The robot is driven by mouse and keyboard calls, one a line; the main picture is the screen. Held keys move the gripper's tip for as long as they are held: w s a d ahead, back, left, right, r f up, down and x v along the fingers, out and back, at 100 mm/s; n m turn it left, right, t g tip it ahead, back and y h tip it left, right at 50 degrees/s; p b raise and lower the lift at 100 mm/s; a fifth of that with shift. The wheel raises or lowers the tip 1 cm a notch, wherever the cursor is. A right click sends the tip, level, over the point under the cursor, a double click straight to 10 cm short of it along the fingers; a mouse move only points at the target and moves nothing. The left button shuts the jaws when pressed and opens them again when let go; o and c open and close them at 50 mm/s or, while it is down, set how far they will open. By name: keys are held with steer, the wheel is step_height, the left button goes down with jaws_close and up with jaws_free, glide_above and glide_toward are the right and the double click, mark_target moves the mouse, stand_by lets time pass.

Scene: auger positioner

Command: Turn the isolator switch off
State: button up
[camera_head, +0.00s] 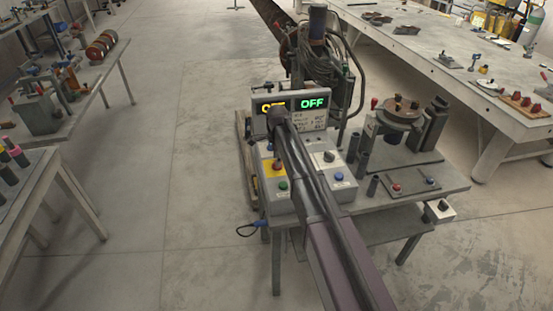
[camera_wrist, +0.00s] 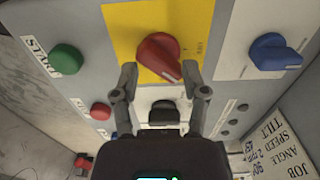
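A red rotary knob (camera_wrist: 158,56) sits on a yellow plate (camera_wrist: 118,30) in the wrist view; it appears to be the isolator switch. Its pointed end is aimed down and slightly right in that view. The yellow plate (camera_head: 266,168) also shows in the head view, on the control box left of my arm. My gripper (camera_wrist: 159,72) is open, with one fingertip on each side of the knob's lower part. I cannot tell whether the fingertips touch the knob. Nothing is held. In the head view my arm hides much of the box.
A green button (camera_wrist: 66,58) and a blue knob (camera_wrist: 272,53) flank the yellow plate. A red button (camera_wrist: 100,111) and a black knob (camera_wrist: 164,111) are near the fingers. The display (camera_head: 312,103) shows green OFF; its left readout is partly hidden. Open floor (camera_head: 180,200) lies left.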

steer(key=shift+r+p, duration=6.1)
steer(key=shift+r, duration=0.35)
steer(key=s+d+f+n+b, duration=0.6)
steer(key=s+d, duration=0.4)
steer(key=s, duration=0.1)
steer(key=s+d+f+n+b, duration=0.6)
steer(key=s+d+n, duration=0.1)
steer(key=s+d, duration=0.4)
steer(key=shift+s+f+b, duration=0.35)
steer(key=shift+s, duration=0.1)
steer(key=w+a+r+m+p, duration=0.2)
steer(key=w+a+r+p, duration=0.4)
steer(key=w+a, duration=0.4)
steer(key=w+a+r+m+p, duration=0.2)
steer(key=w+a+r+p, duration=0.4)
steer(key=w+a, duration=0.5)
steer(key=shift+w+r, duration=0.15)
steer(key=shift+w, duration=0.8)
step_height(320, 180, down, 14)
steer(key=b, duration=1.3)
steer(key=shift+r, duration=0.1)
